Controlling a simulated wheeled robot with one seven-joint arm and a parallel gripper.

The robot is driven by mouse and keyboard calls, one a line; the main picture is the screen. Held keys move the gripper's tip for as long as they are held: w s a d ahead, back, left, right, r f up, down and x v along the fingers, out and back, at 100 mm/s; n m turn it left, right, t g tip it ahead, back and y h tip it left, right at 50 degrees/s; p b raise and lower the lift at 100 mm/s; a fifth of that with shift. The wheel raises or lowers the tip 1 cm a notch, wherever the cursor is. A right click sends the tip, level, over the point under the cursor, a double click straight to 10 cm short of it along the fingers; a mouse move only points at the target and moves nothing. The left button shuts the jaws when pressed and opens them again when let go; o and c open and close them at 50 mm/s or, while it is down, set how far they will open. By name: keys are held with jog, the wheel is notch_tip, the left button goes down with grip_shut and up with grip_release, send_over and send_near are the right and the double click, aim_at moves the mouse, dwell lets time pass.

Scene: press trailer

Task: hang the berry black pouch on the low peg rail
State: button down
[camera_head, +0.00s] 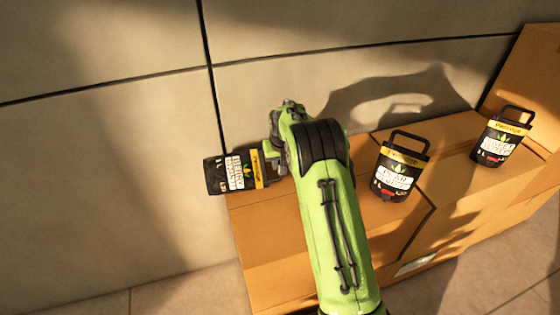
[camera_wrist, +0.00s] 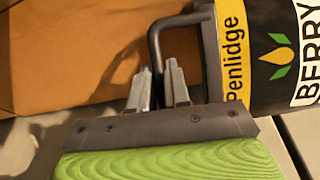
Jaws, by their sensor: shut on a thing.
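The berry black pouch (camera_head: 234,172) is black with a yellow Penlidge band and a white label. It is turned on its side at the left end of the cardboard boxes, against the wall in the picture. My gripper (camera_head: 274,152) is at its right, handle side. In the wrist view the pouch (camera_wrist: 262,58) shows the word BERRY, and my gripper (camera_wrist: 161,84) is shut on its dark loop handle. My green arm hides part of the boxes. No peg rail shows in either view.
Cardboard boxes (camera_head: 262,243) run along the wall. A similar black pouch (camera_head: 399,172) stands upright on them right of my arm, and another (camera_head: 501,138) stands farther right. The tiled floor (camera_head: 185,294) at lower left is clear.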

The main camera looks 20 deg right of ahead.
jog(key=shift+a, duration=0.35)
jog(key=c, duration=1)
grip_release()
jog(key=p+v, duration=0.4)
jog(key=v, duration=1.1)
jog(key=shift+s+r+p, duration=0.1)
jog(key=shift+r+p, duration=0.25)
jog(key=shift+p, duration=0.05)
